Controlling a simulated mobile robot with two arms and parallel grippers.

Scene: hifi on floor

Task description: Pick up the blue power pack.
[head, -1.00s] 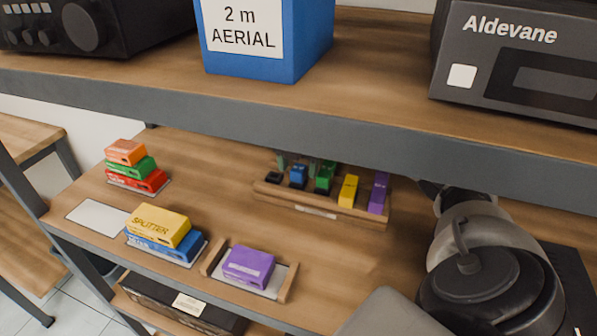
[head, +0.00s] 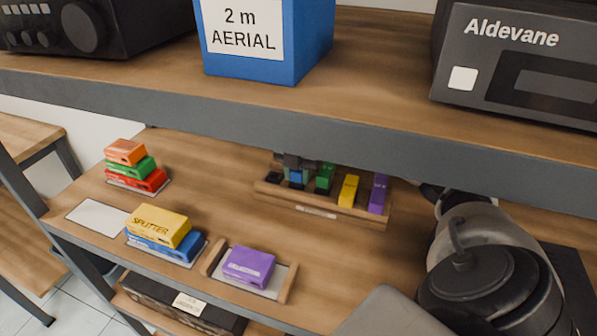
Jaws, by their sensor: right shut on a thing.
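The blue power pack (head: 296,178) stands in a slotted wooden rack (head: 325,213) on the lower shelf, between a black pack and a green pack (head: 325,178). My right gripper (head: 297,168) is shut on the blue pack's upper part, and its dark fingers hide some of it. The pack appears still down in the rack. The upper shelf's edge hides the rest of this gripper. My left gripper is not in view.
Yellow (head: 348,190) and purple (head: 378,194) packs stand in the same rack. In front are a purple box (head: 248,266) in a wooden holder, a yellow splitter box (head: 158,226) on a blue box, and an orange, green and red stack (head: 126,152). The upper shelf (head: 380,130) overhangs closely.

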